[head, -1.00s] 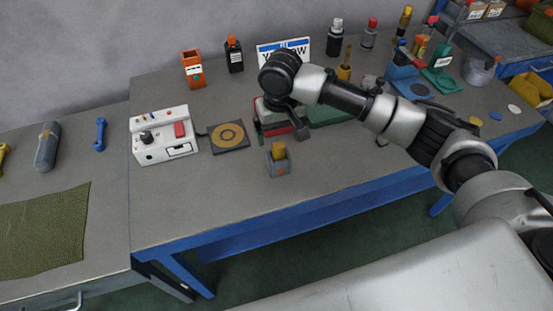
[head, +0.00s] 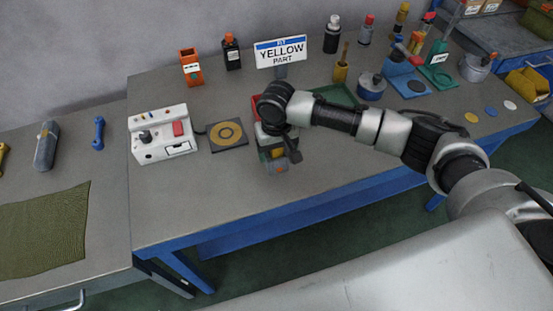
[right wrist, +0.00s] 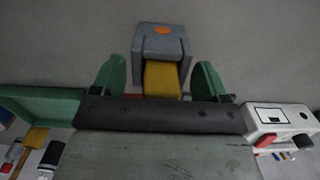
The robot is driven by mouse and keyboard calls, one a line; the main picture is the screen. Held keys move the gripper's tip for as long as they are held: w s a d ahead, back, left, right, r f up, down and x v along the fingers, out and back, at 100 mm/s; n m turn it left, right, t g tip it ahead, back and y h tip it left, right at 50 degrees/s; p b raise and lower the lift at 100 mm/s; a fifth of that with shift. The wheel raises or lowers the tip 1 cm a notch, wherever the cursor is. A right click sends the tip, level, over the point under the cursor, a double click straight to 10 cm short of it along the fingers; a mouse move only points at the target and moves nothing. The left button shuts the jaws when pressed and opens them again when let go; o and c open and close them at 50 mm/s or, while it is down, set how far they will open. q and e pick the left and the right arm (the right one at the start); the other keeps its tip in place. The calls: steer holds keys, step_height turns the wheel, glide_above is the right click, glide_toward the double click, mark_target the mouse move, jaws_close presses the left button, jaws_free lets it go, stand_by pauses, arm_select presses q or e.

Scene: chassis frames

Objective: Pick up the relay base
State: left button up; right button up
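A small grey block with a yellow piece and an orange spot, which looks like the relay base (head: 281,168), stands on the table near its front edge. In the right wrist view the grey block (right wrist: 148,44) is upper middle, with the yellow piece (right wrist: 163,80) on the side toward my gripper. My right gripper (right wrist: 158,82) is open, its two green-faced fingers either side of the yellow piece, with gaps visible. In the head view my right gripper (head: 284,152) is over and behind the block and partly hides it. My left gripper is not in view.
A red bin (head: 262,140) is close behind the block, partly hidden by my right arm. A white control box (head: 160,143) and a dark pad with a yellow ring (head: 243,139) are to the left. A sign (head: 281,52) reads "FIT YELLOW PART". The front right table is clear.

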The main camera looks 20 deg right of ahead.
steer(key=c, duration=0.7)
steer(key=shift+r, duration=0.15)
